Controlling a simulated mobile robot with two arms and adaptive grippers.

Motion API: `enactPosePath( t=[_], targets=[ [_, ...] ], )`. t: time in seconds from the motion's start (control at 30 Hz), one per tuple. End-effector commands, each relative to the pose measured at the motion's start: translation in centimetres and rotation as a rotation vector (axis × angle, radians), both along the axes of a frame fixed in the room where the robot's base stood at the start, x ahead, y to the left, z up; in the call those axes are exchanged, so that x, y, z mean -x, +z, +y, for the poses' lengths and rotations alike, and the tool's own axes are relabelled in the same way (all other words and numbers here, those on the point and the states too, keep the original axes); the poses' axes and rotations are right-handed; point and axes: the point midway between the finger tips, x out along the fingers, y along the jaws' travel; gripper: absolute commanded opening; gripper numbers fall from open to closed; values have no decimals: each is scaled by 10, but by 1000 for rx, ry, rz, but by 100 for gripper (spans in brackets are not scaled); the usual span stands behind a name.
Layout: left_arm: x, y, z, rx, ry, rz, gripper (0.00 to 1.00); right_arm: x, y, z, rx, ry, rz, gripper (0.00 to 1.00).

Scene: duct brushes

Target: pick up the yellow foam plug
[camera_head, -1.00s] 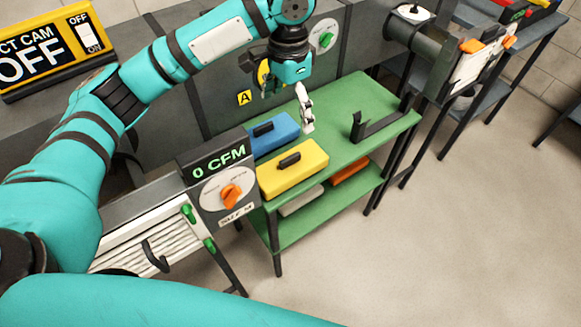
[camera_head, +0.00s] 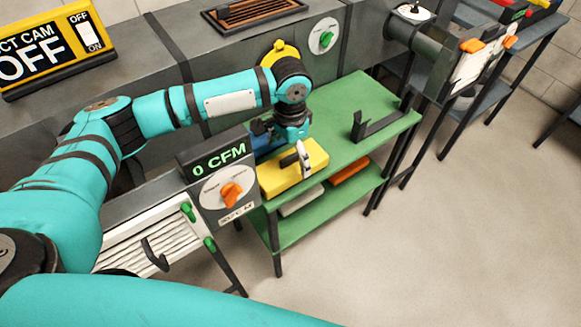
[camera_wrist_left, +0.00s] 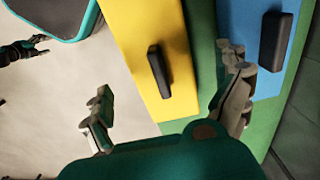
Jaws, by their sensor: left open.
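The yellow foam plug (camera_head: 311,158) is a block with a black handle, lying on the green table top (camera_head: 350,95). In the left wrist view the plug (camera_wrist_left: 134,35) and its upright black handle (camera_wrist_left: 159,71) show between my spread fingers. My left gripper (camera_head: 297,158) is open and empty, pointing down just over the plug; its wrist hides part of the plug in the head view. In the left wrist view the left gripper (camera_wrist_left: 168,90) has one finger on each side of the handle's line. A dark fingered shape, apparently my right gripper (camera_wrist_left: 28,48), shows small at the left edge.
A blue block (camera_wrist_left: 240,30) with a black handle (camera_wrist_left: 277,40) lies beside the plug. A black bracket (camera_head: 380,126) stands on the right of the table. The 0 CFM panel (camera_head: 217,165) stands close on the left.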

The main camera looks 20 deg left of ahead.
Motion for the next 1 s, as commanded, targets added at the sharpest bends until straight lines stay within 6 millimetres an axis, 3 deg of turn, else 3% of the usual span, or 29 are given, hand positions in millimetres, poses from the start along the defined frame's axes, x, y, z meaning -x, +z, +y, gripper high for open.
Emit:
enactPosePath(
  t=[0.13,0.4,0.87,1.0],
  targets=[
    [0,-18,0,-2,0,-1,100,0,-1,0,0,0,0,57],
    [0,-22,0,0,0,-3,100,0,-1,1,-1,0,0,57],
    [0,-21,0,-1,0,-2,41,0,-1,4,-4,0,1,57],
    [0,-21,0,-1,0,-2,39,0,-1,4,-4,0,1,57]
  ],
)
